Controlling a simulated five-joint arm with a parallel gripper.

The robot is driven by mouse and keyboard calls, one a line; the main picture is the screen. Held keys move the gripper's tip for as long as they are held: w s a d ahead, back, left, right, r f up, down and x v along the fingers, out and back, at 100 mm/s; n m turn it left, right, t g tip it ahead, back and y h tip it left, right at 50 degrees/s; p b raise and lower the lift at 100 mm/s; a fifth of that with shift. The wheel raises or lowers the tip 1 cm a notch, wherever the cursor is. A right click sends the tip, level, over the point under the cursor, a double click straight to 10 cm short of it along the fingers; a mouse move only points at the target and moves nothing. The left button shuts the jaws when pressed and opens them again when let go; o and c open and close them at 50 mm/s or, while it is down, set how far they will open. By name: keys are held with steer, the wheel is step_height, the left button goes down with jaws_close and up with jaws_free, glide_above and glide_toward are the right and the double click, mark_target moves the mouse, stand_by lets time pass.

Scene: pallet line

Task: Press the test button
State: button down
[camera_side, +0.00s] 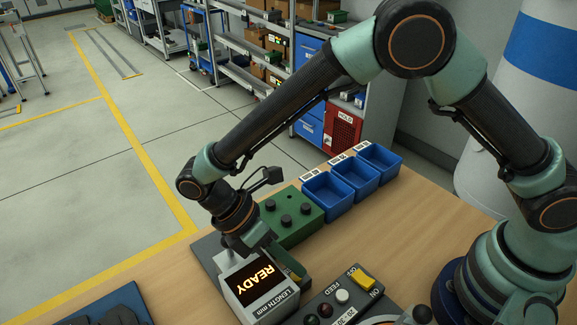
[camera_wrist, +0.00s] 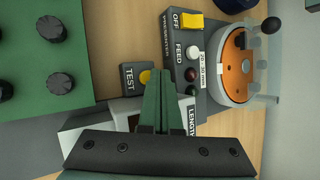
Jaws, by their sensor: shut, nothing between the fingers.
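The test button is a yellow round cap (camera_wrist: 145,77) on a small dark box (camera_wrist: 130,84) labelled TEST, in the wrist view. My gripper (camera_wrist: 157,73) is shut and empty. Its green fingertips overlap the right edge of the yellow cap in that picture; I cannot tell whether they touch it. In the side view my gripper (camera_side: 297,272) is low behind the length display (camera_side: 258,280), which reads READY. The test button is hidden there.
A feeder panel (camera_wrist: 190,62) with a yellow switch and FEED button stands beside the test box, with an orange disc (camera_wrist: 236,68) beyond. A green fixture (camera_side: 290,216) with black knobs and blue bins (camera_side: 328,196) stand behind. Wooden table (camera_side: 420,235) is clear to the right.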

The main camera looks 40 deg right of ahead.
steer(key=shift+f, duration=0.35)
steer(key=shift+s+a+f, duration=0.1)
steer(key=shift+f, duration=0.7)
stand_by(0.9)
steer(key=shift+r, duration=0.15)
steer(key=shift+a+r, duration=0.15)
steer(key=shift+r, duration=0.65)
steer(key=shift+r, duration=0.15)
steer(key=shift+r, duration=2.45)
